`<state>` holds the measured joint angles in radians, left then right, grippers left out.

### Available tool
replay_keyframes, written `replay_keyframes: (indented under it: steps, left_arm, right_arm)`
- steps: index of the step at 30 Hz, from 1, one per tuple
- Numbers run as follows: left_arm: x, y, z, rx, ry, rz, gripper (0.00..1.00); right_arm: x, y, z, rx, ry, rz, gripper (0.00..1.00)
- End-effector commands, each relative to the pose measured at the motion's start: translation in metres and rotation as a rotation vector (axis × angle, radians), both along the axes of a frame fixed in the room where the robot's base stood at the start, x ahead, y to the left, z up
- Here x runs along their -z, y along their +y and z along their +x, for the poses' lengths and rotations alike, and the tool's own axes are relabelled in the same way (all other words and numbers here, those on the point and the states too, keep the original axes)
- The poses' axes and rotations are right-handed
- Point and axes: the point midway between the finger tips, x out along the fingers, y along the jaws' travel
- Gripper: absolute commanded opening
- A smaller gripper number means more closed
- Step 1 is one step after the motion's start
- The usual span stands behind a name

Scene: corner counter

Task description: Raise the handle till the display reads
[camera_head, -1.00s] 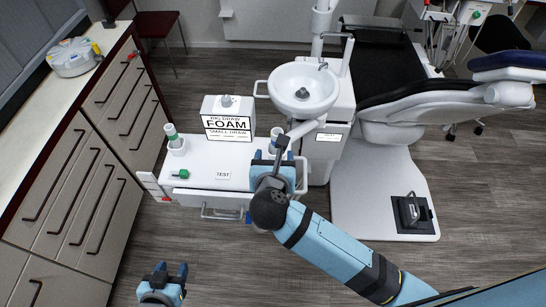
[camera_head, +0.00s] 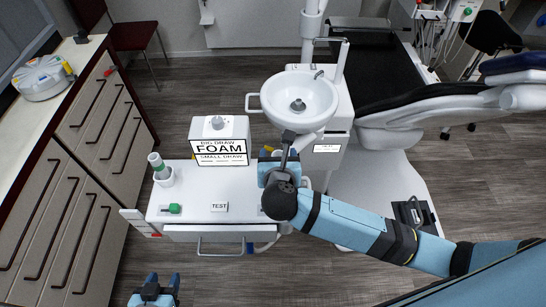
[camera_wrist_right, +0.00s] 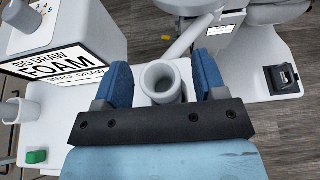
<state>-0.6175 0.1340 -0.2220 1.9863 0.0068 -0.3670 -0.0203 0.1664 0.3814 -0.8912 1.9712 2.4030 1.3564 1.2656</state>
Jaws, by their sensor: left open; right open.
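The display (camera_head: 221,147) is a white box on the cart, its black-and-white panel reading BIG DRAW, FOAM, SMALL DRAW; it also shows in the wrist view (camera_wrist_right: 62,66). I cannot tell which part is the handle meant. My right gripper (camera_head: 278,164) is open over the cart's right side. In the wrist view its blue fingers (camera_wrist_right: 162,80) stand either side of an open grey cup (camera_wrist_right: 160,84); contact is unclear. My left gripper (camera_head: 154,282) is open and empty at bottom left.
The white cart (camera_head: 190,205) carries a green switch (camera_head: 174,209) and a TEST label (camera_head: 220,207); a bar handle (camera_head: 221,253) is on its front. A white basin (camera_head: 299,97) stands behind right. Drawers (camera_head: 75,190) line the left. Floor shows between drawers and cart.

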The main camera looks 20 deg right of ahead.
Motion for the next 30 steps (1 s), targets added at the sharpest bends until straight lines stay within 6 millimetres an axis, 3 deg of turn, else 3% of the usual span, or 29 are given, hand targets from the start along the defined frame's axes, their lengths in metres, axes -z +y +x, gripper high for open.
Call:
replay_keyframes:
  steps: [9,15,17,30]
  left_arm:
    - [0.001,-0.002,-0.003,0.001,0.004,-0.002,0.49]
    - [0.001,-0.002,-0.003,0.001,0.005,-0.002,0.49]
    - [0.001,-0.002,-0.003,0.001,0.005,-0.002,0.49]
    - [-0.014,-0.001,0.0,0.001,-0.001,-0.002,0.49]
  right_arm:
    - [0.001,-0.001,0.0,0.0,0.0,0.0,0.65]
    - [0.001,-0.001,0.0,0.0,0.0,0.0,0.19]
    - [0.001,-0.001,0.0,0.0,0.0,0.0,0.09]
    - [-0.014,0.0,0.0,-0.001,0.0,0.0,0.09]
